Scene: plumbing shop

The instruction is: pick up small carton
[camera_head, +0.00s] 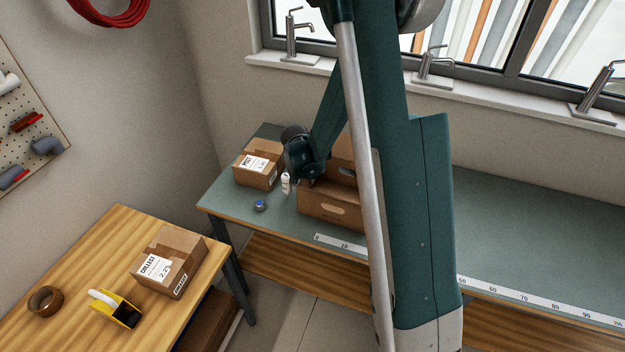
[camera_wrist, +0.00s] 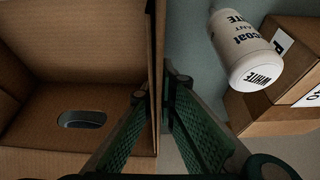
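Several cartons show, and I cannot tell which one the task calls small. An open brown carton (camera_head: 330,206) with hand holes stands on the green bench; its inside (camera_wrist: 85,100) fills the left of the wrist view. A taped carton with a white label (camera_head: 258,165) sits at the bench's left end, partly in the wrist view (camera_wrist: 285,85). Another taped carton (camera_head: 169,262) lies on the wooden table. My gripper (camera_wrist: 162,90) is at the open carton's left wall, with a finger on each side of it. Whether the fingers press on the wall is unclear.
A white bottle (camera_wrist: 247,50) stands close to the right finger, between the open and taped cartons. A small blue-topped tin (camera_head: 260,205) is near the bench's front edge (camera_head: 240,218). Yellow tape dispenser (camera_head: 115,308) and brown tape roll (camera_head: 45,301) lie on the wooden table. The bench's right side is clear.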

